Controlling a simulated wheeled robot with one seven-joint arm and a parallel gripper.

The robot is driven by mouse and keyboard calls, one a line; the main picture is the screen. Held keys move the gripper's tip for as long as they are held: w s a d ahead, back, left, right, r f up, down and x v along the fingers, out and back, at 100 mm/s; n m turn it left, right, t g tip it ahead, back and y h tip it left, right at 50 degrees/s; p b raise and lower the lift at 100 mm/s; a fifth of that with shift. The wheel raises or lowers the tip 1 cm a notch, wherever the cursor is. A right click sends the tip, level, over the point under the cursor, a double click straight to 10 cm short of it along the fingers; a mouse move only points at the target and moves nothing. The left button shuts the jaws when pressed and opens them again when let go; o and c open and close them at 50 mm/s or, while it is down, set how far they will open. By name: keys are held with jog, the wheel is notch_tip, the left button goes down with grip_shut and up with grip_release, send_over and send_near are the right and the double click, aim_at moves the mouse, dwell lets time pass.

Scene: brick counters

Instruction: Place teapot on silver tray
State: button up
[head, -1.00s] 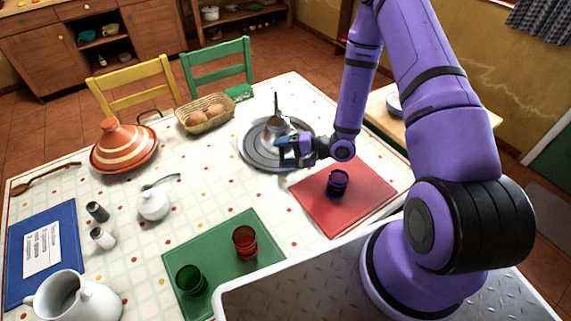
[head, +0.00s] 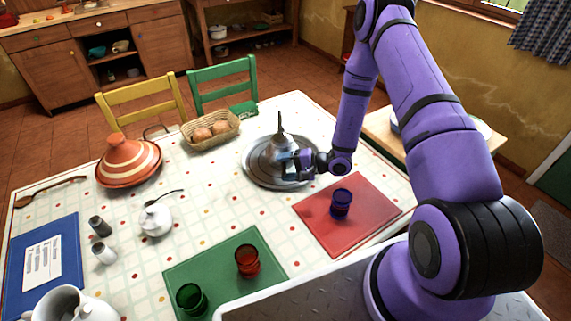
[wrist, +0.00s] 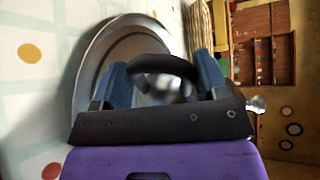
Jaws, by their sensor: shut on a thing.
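The silver teapot (head: 283,148) is upright over the round silver tray (head: 256,172) on the table. I cannot tell whether its base touches the tray. My gripper (head: 293,163) is at the near right side of the teapot and shut on its dark handle. In the wrist view the handle (wrist: 165,63) arches between the two blue fingers of my gripper (wrist: 164,80), and the tray's rim (wrist: 95,62) shows behind. The teapot's lower body is partly hidden by my gripper.
A red mat (head: 365,222) with a blue glass (head: 341,203) lies right of the tray. A bread basket (head: 211,131) and an orange-striped tagine (head: 128,163) stand to the left. A green mat (head: 215,275) with two glasses is nearer. The table centre is mostly clear.

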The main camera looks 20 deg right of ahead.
jog(key=o, duration=1.6)
jog(key=shift+f, duration=0.1)
jog(key=shift+o, duration=0.2)
